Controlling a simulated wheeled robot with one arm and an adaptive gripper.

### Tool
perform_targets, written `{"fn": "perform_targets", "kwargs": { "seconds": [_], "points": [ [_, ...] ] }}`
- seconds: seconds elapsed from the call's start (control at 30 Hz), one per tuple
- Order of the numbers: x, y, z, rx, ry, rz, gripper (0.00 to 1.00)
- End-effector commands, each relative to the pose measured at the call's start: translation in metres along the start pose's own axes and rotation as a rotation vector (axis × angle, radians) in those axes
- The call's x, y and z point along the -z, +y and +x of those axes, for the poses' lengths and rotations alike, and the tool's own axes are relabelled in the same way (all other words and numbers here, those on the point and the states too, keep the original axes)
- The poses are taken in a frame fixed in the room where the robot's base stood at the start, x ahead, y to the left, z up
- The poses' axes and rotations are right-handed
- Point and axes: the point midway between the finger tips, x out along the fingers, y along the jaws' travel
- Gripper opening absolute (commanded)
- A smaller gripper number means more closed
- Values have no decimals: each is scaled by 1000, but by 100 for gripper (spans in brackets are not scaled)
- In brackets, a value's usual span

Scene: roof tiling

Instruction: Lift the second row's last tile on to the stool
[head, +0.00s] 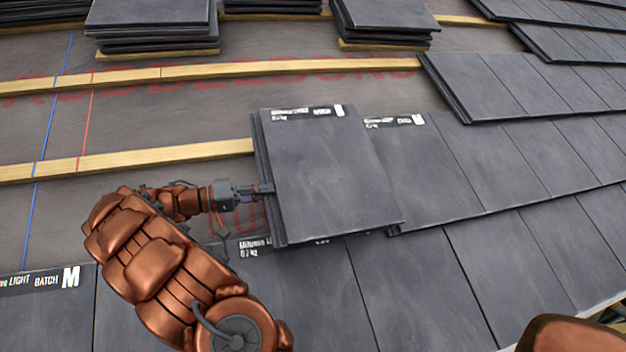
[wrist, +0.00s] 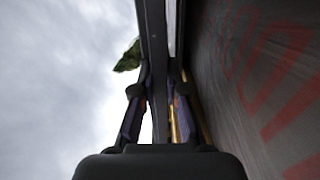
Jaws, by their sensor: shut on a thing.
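The second row's last tile (head: 325,175) is a dark grey slab with a white-printed label strip along its top. It lies at the left end of the second row, overlapping the labelled tile (head: 425,165) to its right and the top of the bottom row. My gripper (head: 266,190) is shut on its left edge. In the wrist view my gripper (wrist: 156,95) has one finger on each side of the tile (wrist: 155,45), seen edge-on. I cannot tell how far the tile is raised. No stool shows in either view.
Bare underlay (head: 200,115) with timber battens (head: 160,73) lies to the left and above. Stacks of tiles (head: 150,25) rest along the top. Laid rows (head: 520,85) fill the right. The bottom row (head: 410,290) runs below.

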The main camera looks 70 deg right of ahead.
Motion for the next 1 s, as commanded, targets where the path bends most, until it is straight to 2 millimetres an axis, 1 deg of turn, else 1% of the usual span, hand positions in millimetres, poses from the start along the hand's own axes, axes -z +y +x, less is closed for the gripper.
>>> {"fn": "perform_targets", "kwargs": {
  "seconds": [0.33,1.0],
  "points": [
    [1,5,0,-2,2,3,0],
    [1,33,-1,-2,2,2,0]
  ]
}}
